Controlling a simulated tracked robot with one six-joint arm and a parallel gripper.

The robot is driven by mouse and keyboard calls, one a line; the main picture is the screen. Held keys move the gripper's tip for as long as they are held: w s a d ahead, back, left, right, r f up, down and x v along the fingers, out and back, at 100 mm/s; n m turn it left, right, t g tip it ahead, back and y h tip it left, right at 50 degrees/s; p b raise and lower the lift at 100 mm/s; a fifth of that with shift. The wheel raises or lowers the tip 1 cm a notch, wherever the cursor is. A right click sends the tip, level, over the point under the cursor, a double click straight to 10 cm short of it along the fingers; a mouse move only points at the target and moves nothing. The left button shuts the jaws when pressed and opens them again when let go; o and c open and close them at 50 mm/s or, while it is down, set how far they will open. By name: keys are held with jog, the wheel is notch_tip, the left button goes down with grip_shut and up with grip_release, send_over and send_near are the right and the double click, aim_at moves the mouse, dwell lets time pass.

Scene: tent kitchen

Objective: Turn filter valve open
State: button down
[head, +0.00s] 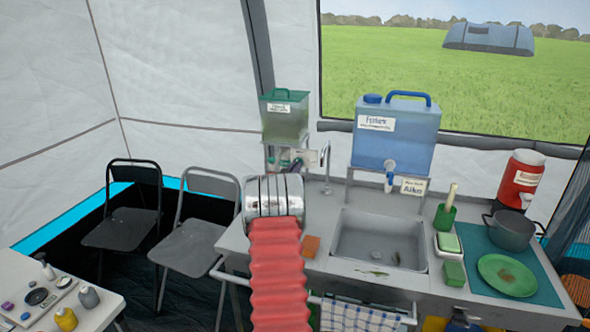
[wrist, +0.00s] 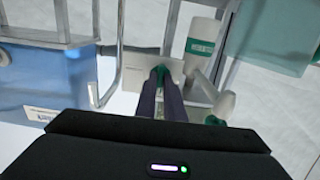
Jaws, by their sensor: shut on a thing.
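A green water tank (head: 285,117) stands on a raised stand at the back of the counter, left of the sink. It also shows at the upper right of the wrist view (wrist: 283,38). Below it is a white filter cylinder with a green label (wrist: 203,48). My gripper (wrist: 160,82) is shut, its two dark fingers closed around a small green piece, which looks like the filter valve's handle (wrist: 161,72). The fingers cover much of it, so its angle is hard to tell. In the head view my arm hides most of the gripper.
A blue water tank (head: 396,135) with a spigot stands on a rack behind the sink (head: 379,242). A thin metal faucet (head: 327,168) rises close to the right of the green tank's stand. A white card (wrist: 170,67) is behind the fingertips. Two folding chairs stand left.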

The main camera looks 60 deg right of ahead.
jog(key=shift+s+f, duration=0.15)
jog(key=shift+f, duration=0.05)
jog(key=c, duration=2.2)
grip_release()
jog(key=shift+d, duration=0.1)
jog(key=o, duration=0.3)
jog(key=shift+r, duration=0.1)
jog(key=shift+o, duration=0.2)
jog(key=s+a, duration=0.2)
jog(key=a, duration=1.1)
jog(key=shift+a, duration=0.4)
